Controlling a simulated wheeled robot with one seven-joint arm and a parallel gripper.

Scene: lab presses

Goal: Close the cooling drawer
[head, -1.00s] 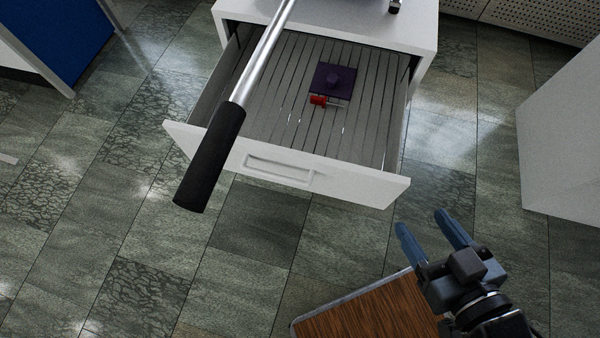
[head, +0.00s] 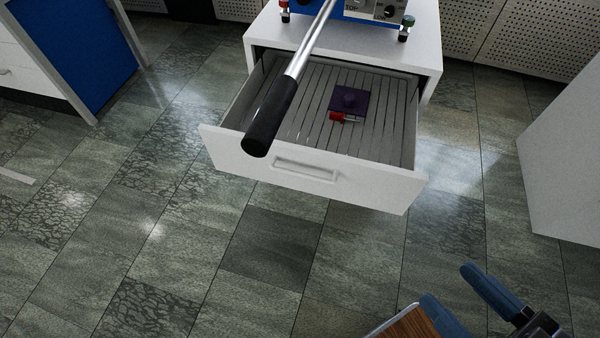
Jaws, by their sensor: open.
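The cooling drawer (head: 312,172) is a white drawer pulled well out of a white cabinet (head: 436,55), with a recessed handle (head: 305,168) on its front. Its slatted floor holds a purple square block with a knob (head: 349,101) and a small red item (head: 338,117). My gripper (head: 448,288) is at the lower right, below and in front of the drawer. Its two blue fingers are apart and empty, and it does not touch the drawer. The rest of my gripper is cut off by the picture edge.
A long metal lever with a black grip (head: 270,117) sticks out above the drawer's left part, from a blue machine (head: 350,8) on the cabinet. A wooden surface (head: 408,325) shows beside my gripper. A white cabinet (head: 565,150) stands at right. The tiled floor before the drawer is clear.

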